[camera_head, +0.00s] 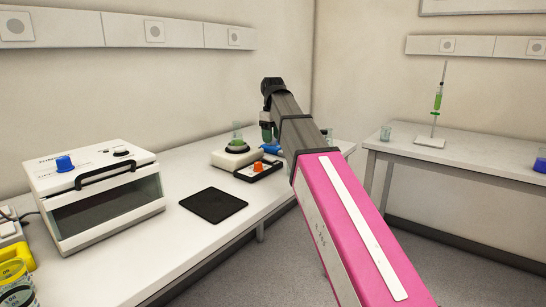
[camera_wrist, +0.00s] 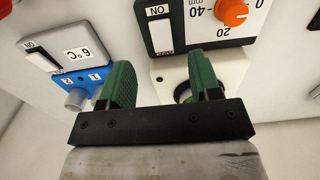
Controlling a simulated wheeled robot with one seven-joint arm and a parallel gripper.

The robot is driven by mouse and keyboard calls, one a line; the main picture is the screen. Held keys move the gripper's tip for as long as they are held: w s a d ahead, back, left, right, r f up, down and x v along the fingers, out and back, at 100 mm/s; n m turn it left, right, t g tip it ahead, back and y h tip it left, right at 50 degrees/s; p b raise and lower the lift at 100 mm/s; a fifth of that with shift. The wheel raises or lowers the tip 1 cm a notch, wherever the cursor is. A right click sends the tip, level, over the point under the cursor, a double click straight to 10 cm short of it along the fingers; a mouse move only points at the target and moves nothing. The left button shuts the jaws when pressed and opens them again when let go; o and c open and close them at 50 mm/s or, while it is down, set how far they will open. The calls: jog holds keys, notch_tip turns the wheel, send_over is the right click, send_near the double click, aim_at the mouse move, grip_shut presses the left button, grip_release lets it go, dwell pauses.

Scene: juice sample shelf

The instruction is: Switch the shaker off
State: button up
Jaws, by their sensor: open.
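The shaker (camera_head: 232,159) is a low white unit on the bench in the head view, carrying a beaker of green liquid. A black-framed control panel (camera_head: 246,175) with an orange knob (camera_head: 258,167) adjoins it. In the wrist view this panel shows the orange knob (camera_wrist: 232,12), a minute scale and a white switch (camera_wrist: 161,36) labelled ON. I cannot tell which way the switch is set. My gripper (camera_wrist: 160,78) is open and empty, its green fingers apart just short of the panel's edge. In the head view my arm hides part of the area.
A dark mat (camera_head: 213,205) and a white box with a glass front (camera_head: 108,208) lie left on the bench. A second table stands right.

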aim_at(273, 159)
notch_tip(273, 159, down, 8)
jog(key=shift+f, duration=0.15)
dwell(0.4)
